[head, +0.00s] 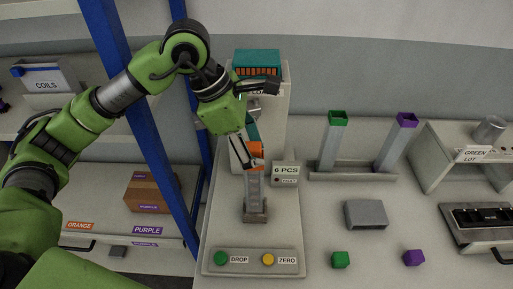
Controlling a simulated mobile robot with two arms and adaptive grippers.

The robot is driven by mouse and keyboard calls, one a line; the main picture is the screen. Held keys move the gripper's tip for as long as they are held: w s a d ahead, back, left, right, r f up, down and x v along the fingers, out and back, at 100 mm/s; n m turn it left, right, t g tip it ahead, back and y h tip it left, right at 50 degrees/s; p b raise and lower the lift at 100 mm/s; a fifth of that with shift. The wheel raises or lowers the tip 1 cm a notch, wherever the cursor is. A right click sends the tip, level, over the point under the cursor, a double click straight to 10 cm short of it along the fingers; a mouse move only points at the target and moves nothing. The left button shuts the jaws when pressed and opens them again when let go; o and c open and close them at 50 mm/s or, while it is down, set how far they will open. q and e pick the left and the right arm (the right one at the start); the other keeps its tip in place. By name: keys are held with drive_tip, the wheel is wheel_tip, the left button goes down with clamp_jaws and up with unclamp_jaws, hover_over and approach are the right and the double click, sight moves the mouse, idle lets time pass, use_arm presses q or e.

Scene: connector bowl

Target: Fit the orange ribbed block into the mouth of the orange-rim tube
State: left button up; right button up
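The orange-rim tube (254,190) stands upright in a small grey base on the dispenser's tray. My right gripper is out of view.
A teal hopper (257,64) with orange pieces tops the dispenser. A green DROP button (221,258) and yellow ZERO button (268,260) are in front. Green-rim (333,145) and purple-rim (394,148) tubes, a grey box (366,214), and green (340,260) and purple (414,258) blocks stand right.

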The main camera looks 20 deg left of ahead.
use_arm(q)
drive_tip(key=shift+o, duration=0.3)
drive_tip(key=shift+w+a+f, duration=0.15)
drive_tip(key=shift+f, duration=0.6)
drive_tip(key=shift+s+a+r, duration=0.15)
drive_tip(key=shift+s, duration=0.1)
drive_tip(key=shift+c, duration=0.3)
drive_tip(key=shift+r, duration=0.1)
drive_tip(key=shift+w+r+p, duration=0.1)
drive_tip(key=shift+r+p, duration=0.5)
drive_tip(key=shift+p, duration=0.35)
drive_tip(key=shift+a+r, duration=0.15)
drive_tip(key=shift+r, duration=0.2)
drive_tip(key=b+v, duration=0.2)
drive_tip(key=v, duration=0.9)
drive_tip(key=shift+w+r, duration=0.25)
drive_tip(key=shift+r, duration=0.05)
